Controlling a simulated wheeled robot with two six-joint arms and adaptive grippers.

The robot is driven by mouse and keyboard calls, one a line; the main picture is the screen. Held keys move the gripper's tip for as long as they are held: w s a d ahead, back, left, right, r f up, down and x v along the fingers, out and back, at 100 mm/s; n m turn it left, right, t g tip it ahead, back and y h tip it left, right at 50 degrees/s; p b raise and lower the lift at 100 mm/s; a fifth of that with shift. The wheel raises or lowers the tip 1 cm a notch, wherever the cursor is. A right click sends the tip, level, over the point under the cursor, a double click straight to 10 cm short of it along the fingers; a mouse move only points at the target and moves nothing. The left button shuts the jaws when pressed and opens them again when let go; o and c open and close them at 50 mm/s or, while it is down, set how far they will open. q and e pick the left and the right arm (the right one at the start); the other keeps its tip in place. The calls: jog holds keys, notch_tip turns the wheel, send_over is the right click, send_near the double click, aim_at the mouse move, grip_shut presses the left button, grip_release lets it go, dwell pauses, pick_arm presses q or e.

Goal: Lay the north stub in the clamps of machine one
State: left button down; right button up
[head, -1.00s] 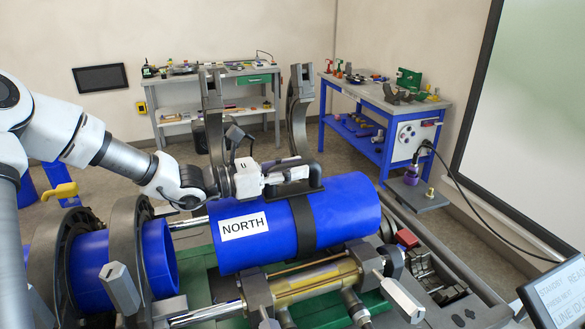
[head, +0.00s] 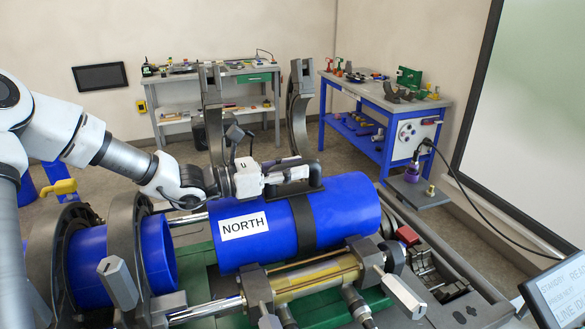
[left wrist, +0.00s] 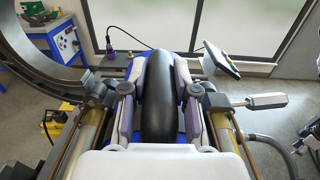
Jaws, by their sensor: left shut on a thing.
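The north stub (head: 342,214) is a thick blue pipe with a white NORTH label and a dark band with a black handle (head: 308,180) on top. It lies over machine one (head: 225,305), in line with the left blue pipe and apart from it. My left gripper (head: 285,176) is shut on the handle, which also fills the middle of the left wrist view (left wrist: 160,105). Two dark clamp halves (head: 297,105) stand open behind the stub. Whether the stub rests fully in the lower clamps is hidden. My right gripper is not in view.
Another blue pipe (head: 88,262) sits in closed clamp rings at the left. Hydraulic cylinders (head: 320,280) and clamp bolts stand in front of the stub. A screen (head: 560,295) is at the lower right. Two workbenches (head: 385,110) stand at the back.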

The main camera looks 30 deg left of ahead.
pick_arm(q)
jog(key=shift+f, duration=0.2)
jog(key=c, duration=0.8)
grip_release()
jog(key=shift+s, duration=0.1)
notch_tip(320, 180, up, 10)
jog(key=shift+d+r, duration=0.1)
